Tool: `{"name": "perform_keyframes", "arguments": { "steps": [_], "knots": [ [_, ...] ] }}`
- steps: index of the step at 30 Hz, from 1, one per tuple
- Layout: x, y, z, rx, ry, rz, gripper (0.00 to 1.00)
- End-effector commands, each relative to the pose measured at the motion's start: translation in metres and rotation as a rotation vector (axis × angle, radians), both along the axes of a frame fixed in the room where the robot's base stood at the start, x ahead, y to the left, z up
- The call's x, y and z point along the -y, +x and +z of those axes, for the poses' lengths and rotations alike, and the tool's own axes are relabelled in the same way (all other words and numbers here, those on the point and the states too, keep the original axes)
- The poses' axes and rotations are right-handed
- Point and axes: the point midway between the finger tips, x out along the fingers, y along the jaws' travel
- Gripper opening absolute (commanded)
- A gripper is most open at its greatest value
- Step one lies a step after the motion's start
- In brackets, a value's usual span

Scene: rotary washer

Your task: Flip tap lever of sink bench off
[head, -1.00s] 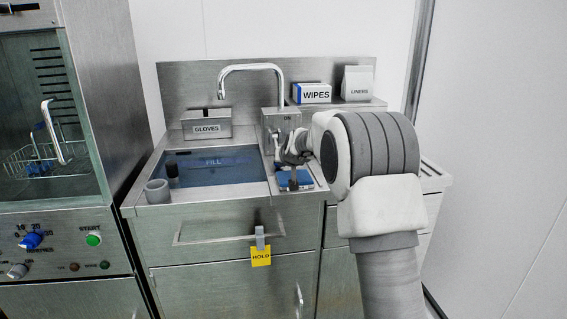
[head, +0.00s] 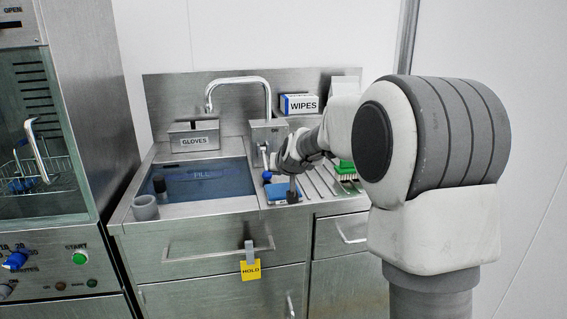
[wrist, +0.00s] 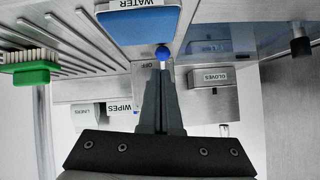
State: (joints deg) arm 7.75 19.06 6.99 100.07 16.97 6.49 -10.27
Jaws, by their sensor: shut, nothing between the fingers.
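The tap lever shows as a pale shaft (head: 263,155) with a blue knob (head: 267,176) at its lower end, on the front of the steel tap box (head: 268,132). In the wrist view the knob (wrist: 162,52) and short shaft are just beyond my fingertips, beside an OFF label. My gripper (wrist: 159,72) is shut and empty, its fingers pointing at the lever; I cannot tell whether they touch it. In the head view my gripper (head: 280,164) is just right of the lever, its fingertips hard to make out. The curved spout (head: 238,82) stands over the basin.
The basin (head: 205,180) has a grey cup (head: 145,208) at its front left corner. A blue WATER block (head: 280,193) is below the lever. A GLOVES box (head: 193,137), a WIPES box (head: 299,104) and a green brush (wrist: 30,73) are nearby.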

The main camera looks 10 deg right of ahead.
Motion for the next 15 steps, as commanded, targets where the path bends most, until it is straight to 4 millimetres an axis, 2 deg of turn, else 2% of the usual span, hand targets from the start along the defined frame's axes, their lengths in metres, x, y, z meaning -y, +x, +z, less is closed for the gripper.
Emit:
{"name": "perform_keyframes", "arguments": {
  "steps": [1, 7, 15],
  "knots": [
    [0.001, -0.008, 0.009, 0.003, -0.001, -0.001, 0.0],
    [0.002, -0.035, 0.028, 0.006, -0.002, -0.001, 0.0],
    [0.003, -0.052, 0.039, 0.006, -0.001, 0.0, 0.0]
  ]
}}
